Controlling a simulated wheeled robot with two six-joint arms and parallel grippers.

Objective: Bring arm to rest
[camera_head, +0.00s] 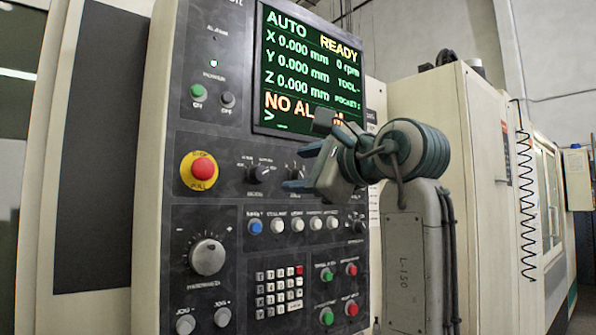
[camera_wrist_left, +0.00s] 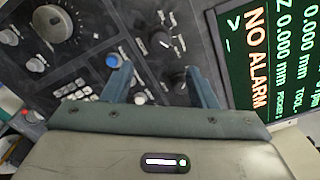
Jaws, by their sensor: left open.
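My left arm, marked L-150, rises at the right of the head view. My left gripper (camera_head: 294,168) points left across the control panel (camera_head: 225,130), its fingers apart and nothing between them. In the left wrist view, the two blue fingers of my left gripper (camera_wrist_left: 158,72) stand apart, with panel knobs and buttons beyond them. I cannot tell whether the fingers touch the panel. The gripper covers part of the knob row and the lower right of the screen (camera_head: 305,70). My right gripper is not in view.
The screen reads AUTO, READY and NO ALARM. A red emergency stop (camera_head: 203,168) sits on a yellow ring at the panel's left. A blue button (camera_head: 255,227), a keypad (camera_head: 278,291) and a large dial (camera_head: 207,257) sit lower. A coiled black cable (camera_head: 528,200) hangs at right.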

